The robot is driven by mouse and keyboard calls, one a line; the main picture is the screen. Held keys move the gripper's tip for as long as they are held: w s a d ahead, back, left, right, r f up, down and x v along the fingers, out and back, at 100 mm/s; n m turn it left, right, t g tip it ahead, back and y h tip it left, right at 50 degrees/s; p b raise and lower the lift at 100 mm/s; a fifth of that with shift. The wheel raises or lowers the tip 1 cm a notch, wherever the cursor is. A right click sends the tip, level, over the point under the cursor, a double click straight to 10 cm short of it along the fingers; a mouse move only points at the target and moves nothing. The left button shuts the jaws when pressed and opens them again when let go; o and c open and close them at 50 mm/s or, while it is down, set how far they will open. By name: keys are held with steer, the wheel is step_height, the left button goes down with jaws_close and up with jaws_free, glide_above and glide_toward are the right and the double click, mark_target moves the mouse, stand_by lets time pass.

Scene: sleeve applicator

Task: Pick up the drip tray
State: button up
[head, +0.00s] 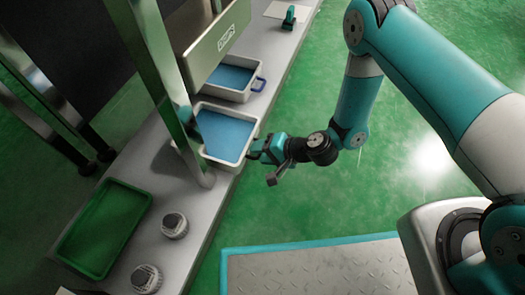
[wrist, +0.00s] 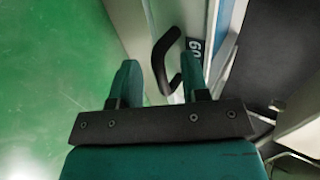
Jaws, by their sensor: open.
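Two white trays with blue insides stand on the grey bench in the head view, and no readable marking tells which is the drip tray. The nearer tray (head: 217,162) has my gripper (head: 256,148) at its right side. The wrist view shows a pale tray wall (wrist: 150,22) with a curved black handle (wrist: 160,52) and a dark number label. My gripper (wrist: 160,78) is open, its two fingers on either side of the handle's lower end. Whether they touch it, I cannot tell. The farther tray (head: 243,96) has a blue handle.
A green tray (head: 75,250) and two round pale items (head: 174,225) are on the near bench (head: 205,205).

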steer(key=p+v, duration=0.9)
steer(key=v, duration=0.8)
steer(key=shift+p, duration=0.4)
steer(key=shift+d+r, duration=0.15)
